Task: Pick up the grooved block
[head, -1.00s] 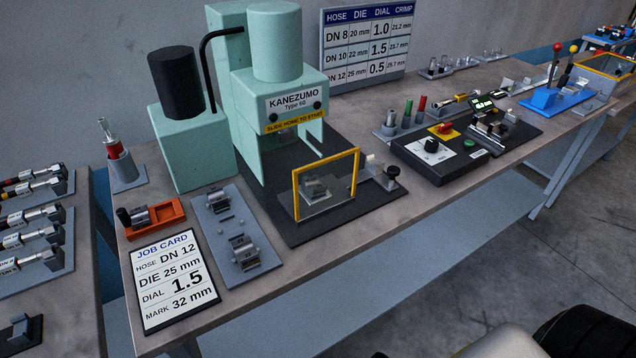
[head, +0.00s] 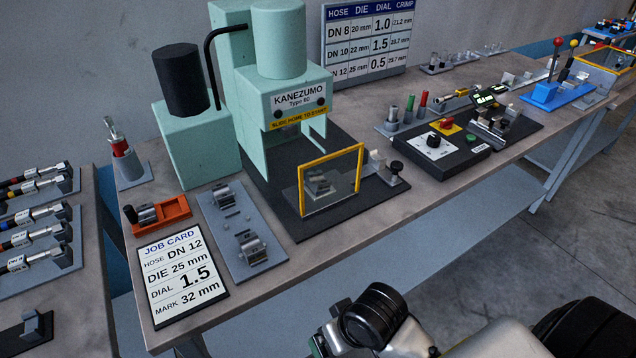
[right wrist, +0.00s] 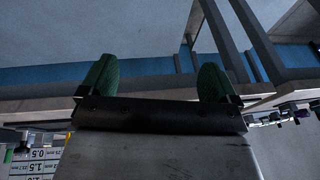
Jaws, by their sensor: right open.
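Two grey metal blocks with a groove on top, an upper one (head: 222,195) and a lower one (head: 250,248), sit on a grey plate (head: 223,230) left of the press in the head view. A similar grey block (head: 146,213) sits in an orange holder (head: 176,207). I cannot tell which of them is the task's grooved block. My right gripper (right wrist: 156,64) shows in the right wrist view, its two green fingers wide apart with nothing between them. It is away from the blocks. My left gripper is not in view.
The mint-green press (head: 278,90) stands behind the plate, with a yellow-framed guard (head: 332,148) in front. A job card (head: 183,275) lies at the table's front left. A black control box (head: 440,155) stands to the right. Part of my arm shows at the bottom.

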